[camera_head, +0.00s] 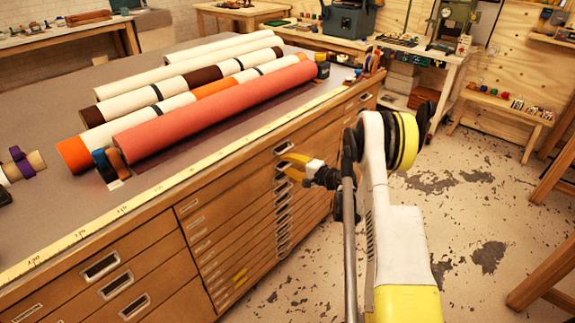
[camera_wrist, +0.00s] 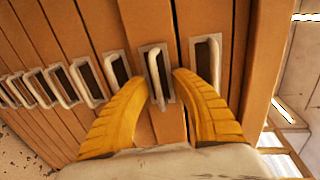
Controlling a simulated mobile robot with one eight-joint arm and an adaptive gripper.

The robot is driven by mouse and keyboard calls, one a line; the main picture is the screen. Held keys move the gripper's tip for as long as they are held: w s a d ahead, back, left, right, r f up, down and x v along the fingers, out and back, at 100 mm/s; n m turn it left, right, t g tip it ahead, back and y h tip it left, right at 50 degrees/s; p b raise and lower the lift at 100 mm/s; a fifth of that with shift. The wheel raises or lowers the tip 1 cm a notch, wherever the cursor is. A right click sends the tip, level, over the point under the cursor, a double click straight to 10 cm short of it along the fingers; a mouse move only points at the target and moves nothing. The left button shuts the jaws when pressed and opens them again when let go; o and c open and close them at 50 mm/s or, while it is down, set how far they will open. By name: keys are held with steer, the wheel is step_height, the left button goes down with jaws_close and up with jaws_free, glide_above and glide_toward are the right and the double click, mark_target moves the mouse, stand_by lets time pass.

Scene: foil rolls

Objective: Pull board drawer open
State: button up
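The wooden drawer cabinet (camera_head: 240,232) has a column of shallow drawers with metal label plates and recessed pulls. My gripper (camera_head: 282,167), with yellow fingers, is at the pulls near the top of this column. In the wrist view my gripper (camera_wrist: 160,78) has its fingertips on either side of one metal drawer pull (camera_wrist: 157,72). The fingertips are apart, with the pull between them; firm contact is not clear. The drawer fronts look flush, and none visibly stands out. The labels are too small to read, so I cannot tell which is the board drawer.
Several rolls, including a red one (camera_head: 215,115), lie on the cabinet top (camera_head: 55,205) behind a yellow ruler strip (camera_head: 125,208). The speckled floor (camera_head: 465,225) right of the cabinet is mostly clear. A wooden stool or trestle (camera_head: 545,265) stands at the right edge.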

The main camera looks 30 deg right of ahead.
steer(key=v, duration=1.2)
steer(key=shift+s, duration=0.2)
stand_by(0.4)
step_height(320, 180, up, 10)
stand_by(0.8)
